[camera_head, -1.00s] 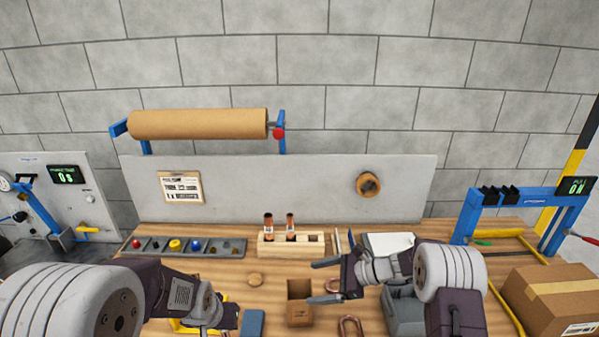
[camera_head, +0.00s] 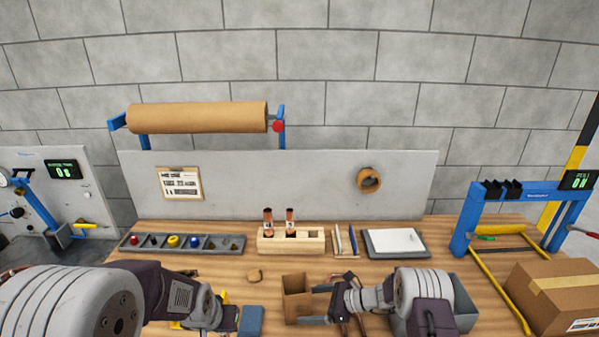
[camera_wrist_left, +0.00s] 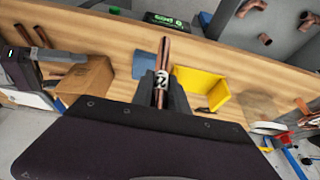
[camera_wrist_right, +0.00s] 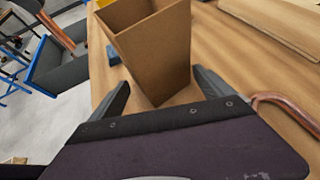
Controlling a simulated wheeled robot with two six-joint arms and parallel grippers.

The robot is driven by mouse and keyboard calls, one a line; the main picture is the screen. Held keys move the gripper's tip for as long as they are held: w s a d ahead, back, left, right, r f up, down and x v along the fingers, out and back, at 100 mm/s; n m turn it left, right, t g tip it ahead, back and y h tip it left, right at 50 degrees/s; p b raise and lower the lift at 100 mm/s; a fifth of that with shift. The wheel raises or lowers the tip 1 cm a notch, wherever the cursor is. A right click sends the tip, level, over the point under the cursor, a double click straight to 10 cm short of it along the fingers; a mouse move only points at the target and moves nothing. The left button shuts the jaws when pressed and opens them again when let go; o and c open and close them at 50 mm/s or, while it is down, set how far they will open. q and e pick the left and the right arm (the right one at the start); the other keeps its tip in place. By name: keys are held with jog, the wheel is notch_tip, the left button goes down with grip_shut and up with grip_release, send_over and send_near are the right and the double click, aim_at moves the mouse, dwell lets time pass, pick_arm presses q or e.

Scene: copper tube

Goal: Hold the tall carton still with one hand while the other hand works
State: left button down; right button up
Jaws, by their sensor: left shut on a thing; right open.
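The tall carton (camera_head: 297,284) is an open-topped brown box standing on the bench near its front middle. It also shows in the right wrist view (camera_wrist_right: 150,50), between the spread fingers. My right gripper (camera_head: 312,305) is open with one finger on each side of the carton; whether the fingers touch it I cannot tell. My left gripper (camera_head: 228,318) is over the bench left of the carton. In the left wrist view it is shut on a copper tube (camera_wrist_left: 164,48) with a white printed label (camera_wrist_left: 161,80).
A wooden rack (camera_head: 290,244) holds two copper tubes behind the carton. A blue block (camera_head: 251,320) lies between the left gripper and the carton. A yellow bin (camera_wrist_left: 200,85) is near the left gripper. A grey bin (camera_head: 462,290) is under the right arm. A taped box (camera_head: 556,296) stands right.

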pick_arm(q)
notch_tip(320, 180, down, 2)
jog(key=shift+f+b, duration=0.1)
jog(key=shift+b, duration=0.45)
pick_arm(e)
jog(key=x, duration=0.2)
jog(key=shift+a+f, duration=0.1)
jog(key=shift+f, duration=0.2)
pick_arm(q)
jog(key=shift+f, duration=0.15)
pick_arm(e)
jog(key=shift+w+a, duration=0.15)
jog(key=shift+a, duration=0.2)
jog(key=c, duration=0.7)
jog(key=shift+c, duration=0.2)
